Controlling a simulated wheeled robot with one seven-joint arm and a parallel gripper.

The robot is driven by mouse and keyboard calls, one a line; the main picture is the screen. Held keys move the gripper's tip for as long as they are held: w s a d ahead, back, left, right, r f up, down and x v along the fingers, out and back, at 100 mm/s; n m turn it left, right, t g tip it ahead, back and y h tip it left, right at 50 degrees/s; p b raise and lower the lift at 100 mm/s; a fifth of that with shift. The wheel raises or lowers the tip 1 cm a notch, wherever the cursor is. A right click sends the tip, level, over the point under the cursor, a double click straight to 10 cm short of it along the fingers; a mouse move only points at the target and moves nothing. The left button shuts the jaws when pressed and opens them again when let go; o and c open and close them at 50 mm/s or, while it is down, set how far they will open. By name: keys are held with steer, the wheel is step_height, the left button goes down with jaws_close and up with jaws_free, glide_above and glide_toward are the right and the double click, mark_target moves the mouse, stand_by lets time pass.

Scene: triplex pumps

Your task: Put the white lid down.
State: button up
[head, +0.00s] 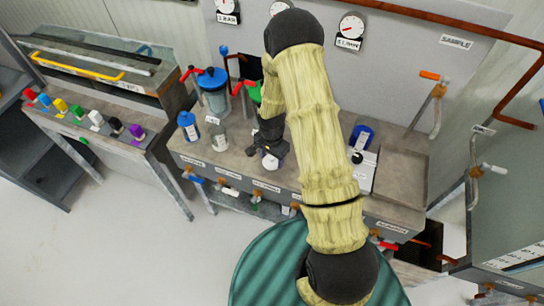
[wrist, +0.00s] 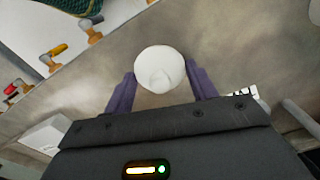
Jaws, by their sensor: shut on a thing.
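The white lid (wrist: 160,66) is round and sits between the two purple fingers of my gripper (wrist: 160,74) in the wrist view. My gripper is shut on it. In the head view my gripper (head: 270,153) is over the middle of the grey counter (head: 240,167), and the lid (head: 270,162) shows as a small pale patch below the dark fingers. I cannot tell whether the lid touches the counter or hangs just above it.
A blue-capped bottle (head: 187,126) and a grey bottle (head: 218,138) stand left of my gripper, with a blue-lidded jar (head: 213,90) behind. A white device (head: 361,171) stands to the right. Taps (head: 257,196) line the counter's front.

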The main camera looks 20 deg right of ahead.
mark_target(272, 157)
steer(key=shift+f, duration=0.2)
steer(key=o, duration=0.9)
steer(key=shift+r, duration=0.1)
steer(key=shift+o, duration=0.2)
step_height(272, 157, up, 12)
steer(key=b, duration=0.1)
steer(key=shift+r+b, duration=0.15)
steer(key=shift+b, duration=0.2)
steer(key=s+r+n+t, duration=0.2)
steer(key=s+r+n, duration=0.8)
steer(key=s, duration=0.4)
steer(key=shift+s+r+t, duration=0.2)
steer(key=shift+r+t, duration=0.1)
steer(key=shift+r, duration=0.55)
